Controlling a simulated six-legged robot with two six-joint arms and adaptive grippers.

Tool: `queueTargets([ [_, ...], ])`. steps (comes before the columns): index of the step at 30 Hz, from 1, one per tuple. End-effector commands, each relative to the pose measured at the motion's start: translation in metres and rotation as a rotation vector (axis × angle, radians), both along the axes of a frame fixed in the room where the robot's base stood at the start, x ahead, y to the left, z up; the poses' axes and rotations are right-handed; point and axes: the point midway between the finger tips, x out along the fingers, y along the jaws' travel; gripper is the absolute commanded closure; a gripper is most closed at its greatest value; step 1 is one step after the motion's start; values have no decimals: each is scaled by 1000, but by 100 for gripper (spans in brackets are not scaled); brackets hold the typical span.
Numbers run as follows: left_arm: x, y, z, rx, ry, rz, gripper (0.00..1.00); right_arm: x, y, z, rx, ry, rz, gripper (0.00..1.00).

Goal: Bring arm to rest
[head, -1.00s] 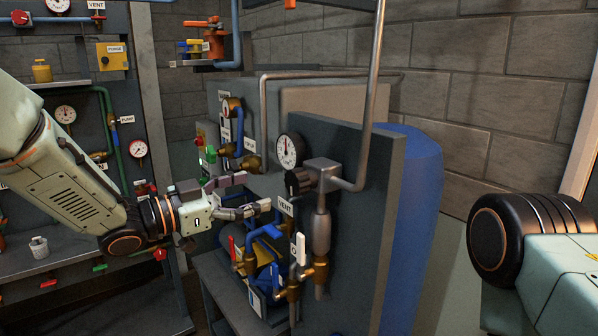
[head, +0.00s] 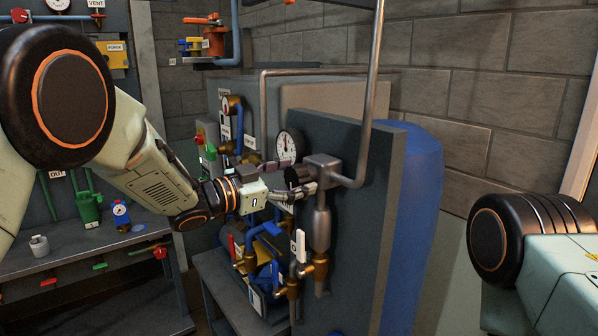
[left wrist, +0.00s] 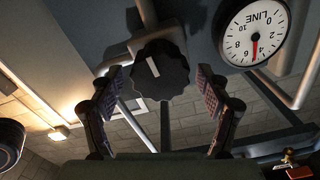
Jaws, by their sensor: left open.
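My left gripper (head: 297,178) is open at the black ridged knob on the grey valve block of the dark panel. In the left wrist view, the knob (left wrist: 160,72) with a white pointer mark shows between and just beyond the two spread fingers of the gripper (left wrist: 160,92). Nothing is held, and I cannot tell whether a finger touches the knob. In the head view the gripper partly hides the knob (head: 293,176). My left arm (head: 160,180) reaches in from the left. My right gripper is out of view; only part of my right arm shows at the right edge.
A round white gauge (head: 286,147) sits beside the knob; in the left wrist view this gauge (left wrist: 253,32) reads "LINE". A grey vertical pipe (head: 372,90) rises beside the valve block. Handled valves (head: 300,248) crowd below. A blue tank (head: 420,200) stands behind the panel.

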Motion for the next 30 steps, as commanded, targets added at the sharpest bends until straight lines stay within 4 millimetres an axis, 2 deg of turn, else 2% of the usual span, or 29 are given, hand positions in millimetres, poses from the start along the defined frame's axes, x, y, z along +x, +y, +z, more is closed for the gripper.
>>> queueTargets([
  [12,-41,56,1,-6,-2,1,24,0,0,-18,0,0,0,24],
  [26,-40,52,-9,282,-303,-31,24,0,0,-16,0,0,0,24],
  [30,-40,53,-13,371,-404,-46,24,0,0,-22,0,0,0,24],
])
